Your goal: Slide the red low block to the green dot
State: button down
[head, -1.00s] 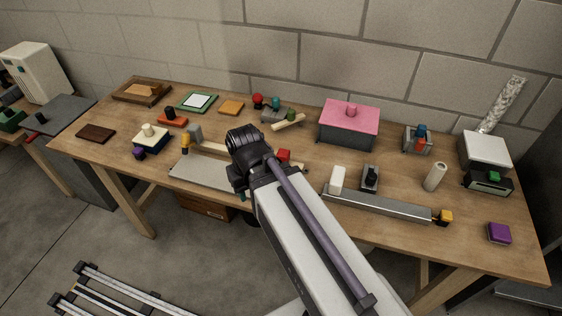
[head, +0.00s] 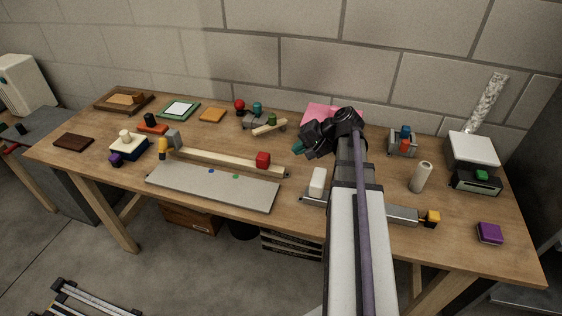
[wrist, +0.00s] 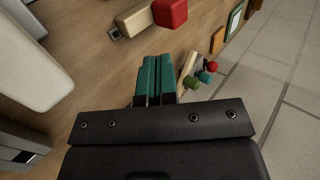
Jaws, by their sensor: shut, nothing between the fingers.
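The red block (head: 263,159) is near the right end of a pale wooden bar (head: 215,160); I cannot tell whether it sits on the bar or against it. The block also shows at the top of the wrist view (wrist: 170,12). The green dot (head: 236,177) is on a grey plate (head: 205,187) in front of the bar, left of the block. A blue dot (head: 211,171) lies further left. My gripper (head: 298,147) is right of the block and apart from it. Its teal fingers (wrist: 158,78) are together and empty in the wrist view.
A white upright block (head: 317,182) stands right of the plate. A pink lid (head: 325,113) is behind my gripper.

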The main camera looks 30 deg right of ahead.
aim_at(269, 163)
jog(key=b+x, duration=0.6)
jog(key=x, duration=0.4)
jog(key=shift+f+b, duration=0.1)
jog(key=shift+b, duration=0.3)
